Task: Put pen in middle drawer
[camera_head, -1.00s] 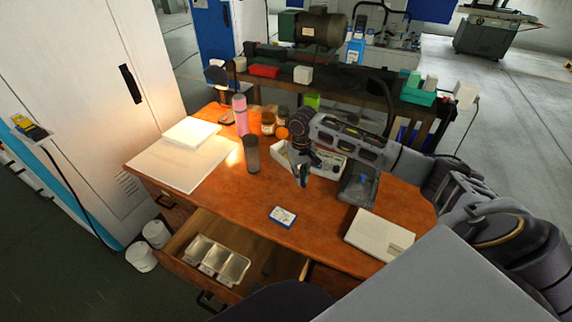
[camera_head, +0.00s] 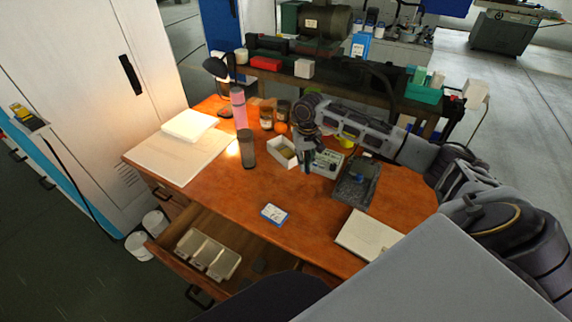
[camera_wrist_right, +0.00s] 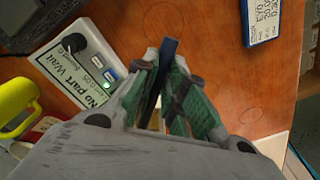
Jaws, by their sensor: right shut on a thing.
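My right gripper (camera_head: 308,166) is above the middle of the wooden desk (camera_head: 210,195), in front of a white open box (camera_head: 283,152). In the wrist view the right gripper (camera_wrist_right: 164,68) is shut on a slim dark blue pen (camera_wrist_right: 168,52), which sticks out past the fingertips. An open drawer (camera_head: 178,222) juts from the desk's front left; it holds a metal tray with compartments and a small dark item. Whether it is the middle drawer I cannot tell. My left gripper is not in view.
A blue-and-white box (camera_head: 273,214) lies near the desk's front edge. A control box (camera_head: 326,163) and a closed white case (camera_head: 367,233) are at the right.

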